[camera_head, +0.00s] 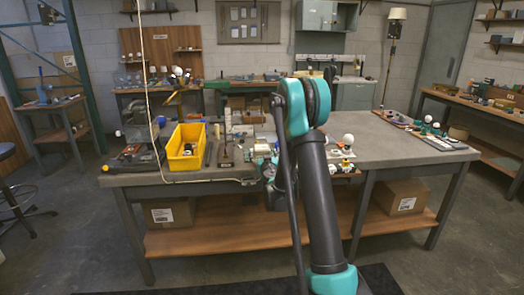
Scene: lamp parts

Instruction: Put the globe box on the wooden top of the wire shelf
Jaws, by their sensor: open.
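Two cardboard boxes with white labels sit on the wooden lower shelf of the central workbench: a left box (168,214) and a right box (402,198). I cannot tell whether either is the globe box. No wire shelf with a wooden top can be clearly made out. My arm rises across the middle of the view and hides part of the bench. What appears to be my gripper (276,197) is a small dark shape at the bench's front edge, left of the arm and partly hidden by it. Its jaws are open, and I see nothing held.
The workbench (368,151) carries a yellow bin (186,148), with many small parts and white bulbs around it. A side bench (508,110) stands at right, a small table at left, and a stool (14,195) at far left. The floor at front left is clear.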

